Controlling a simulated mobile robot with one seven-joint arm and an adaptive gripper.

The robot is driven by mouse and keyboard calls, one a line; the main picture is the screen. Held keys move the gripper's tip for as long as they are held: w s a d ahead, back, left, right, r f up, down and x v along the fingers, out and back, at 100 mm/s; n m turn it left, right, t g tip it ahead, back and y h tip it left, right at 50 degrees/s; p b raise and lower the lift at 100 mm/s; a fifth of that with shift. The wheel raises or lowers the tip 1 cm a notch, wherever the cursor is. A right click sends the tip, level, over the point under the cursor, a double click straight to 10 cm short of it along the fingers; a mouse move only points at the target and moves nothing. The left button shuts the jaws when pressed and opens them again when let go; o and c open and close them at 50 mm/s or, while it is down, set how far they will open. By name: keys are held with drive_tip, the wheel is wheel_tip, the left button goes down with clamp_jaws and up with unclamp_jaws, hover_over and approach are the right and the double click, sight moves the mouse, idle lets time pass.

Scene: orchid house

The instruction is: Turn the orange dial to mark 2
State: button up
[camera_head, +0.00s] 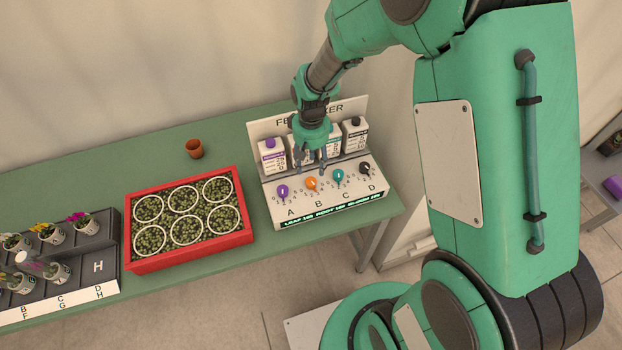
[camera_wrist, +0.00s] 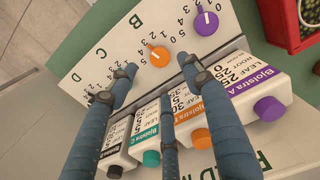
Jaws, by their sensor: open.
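The orange dial (camera_head: 312,184) sits above the letter B on the white sloped panel (camera_head: 347,207), between a purple dial (camera_head: 282,191) and a teal dial (camera_head: 338,176). It also shows in the wrist view (camera_wrist: 159,56), with a pale pointer line and small printed numbers around it. I cannot tell for certain which mark the pointer faces. My gripper (camera_head: 311,168) is open and empty, pointing down just behind the orange dial. In the wrist view, its blue fingers (camera_wrist: 157,78) are spread, with the dial beyond their tips and apart from them.
A black dial (camera_head: 364,168) is at the panel's right. Several labelled cartons (camera_head: 271,156) stand behind the dials, close to my fingers. A red tray (camera_head: 185,262) of potted plants is to the left, with a terracotta pot (camera_head: 194,148) behind it on the green table (camera_head: 225,135).

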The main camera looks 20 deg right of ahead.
sight(311, 181)
wheel_tip(311, 181, down, 8)
drive_tip(key=shift+f+b, duration=0.15)
drive_tip(key=shift+b, duration=0.4)
drive_tip(key=c, duration=1.2)
